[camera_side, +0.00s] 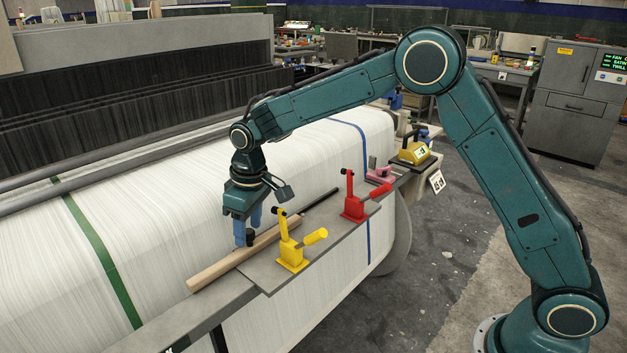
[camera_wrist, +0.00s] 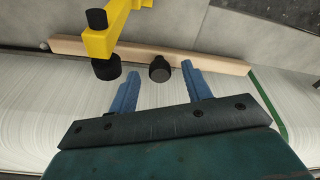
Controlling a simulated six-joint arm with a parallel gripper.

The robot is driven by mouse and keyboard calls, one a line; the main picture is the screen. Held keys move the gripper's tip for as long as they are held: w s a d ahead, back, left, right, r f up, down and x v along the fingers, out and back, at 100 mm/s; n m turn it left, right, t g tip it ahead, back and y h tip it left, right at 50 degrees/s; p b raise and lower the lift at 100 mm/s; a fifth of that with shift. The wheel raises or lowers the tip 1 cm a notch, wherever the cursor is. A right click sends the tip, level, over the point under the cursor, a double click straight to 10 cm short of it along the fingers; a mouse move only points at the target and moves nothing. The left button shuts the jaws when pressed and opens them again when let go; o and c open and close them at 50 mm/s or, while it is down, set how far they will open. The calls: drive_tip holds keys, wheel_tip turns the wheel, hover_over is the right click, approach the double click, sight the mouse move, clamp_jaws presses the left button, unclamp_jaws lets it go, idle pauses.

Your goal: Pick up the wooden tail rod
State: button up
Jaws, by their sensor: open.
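The wooden tail rod (camera_side: 215,271) is a long pale bar in the side view. It lies along the inner edge of the grey ledge, beside the white yarn sheet. In the wrist view the rod (camera_wrist: 210,62) runs across the upper part, beyond the fingertips. My gripper (camera_side: 248,229) points down over the rod, its blue fingers apart. In the wrist view my gripper (camera_wrist: 160,78) is open with no rod between its fingers. A dark round knob (camera_wrist: 160,69) shows between the fingertips and partly overlaps the rod's edge. The exact height above the rod is unclear.
A yellow clamp (camera_side: 291,252) stands on the grey ledge (camera_side: 199,312) close to the rod; it also shows in the wrist view (camera_wrist: 112,34). A red clamp (camera_side: 354,206), a pink clamp (camera_side: 379,174) and a yellow device (camera_side: 412,151) stand farther along. White yarn (camera_side: 150,245) spreads left.

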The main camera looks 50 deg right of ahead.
drive_tip(key=shift+w+f, duration=0.1)
drive_tip(key=shift+f, duration=0.85)
clamp_jaws()
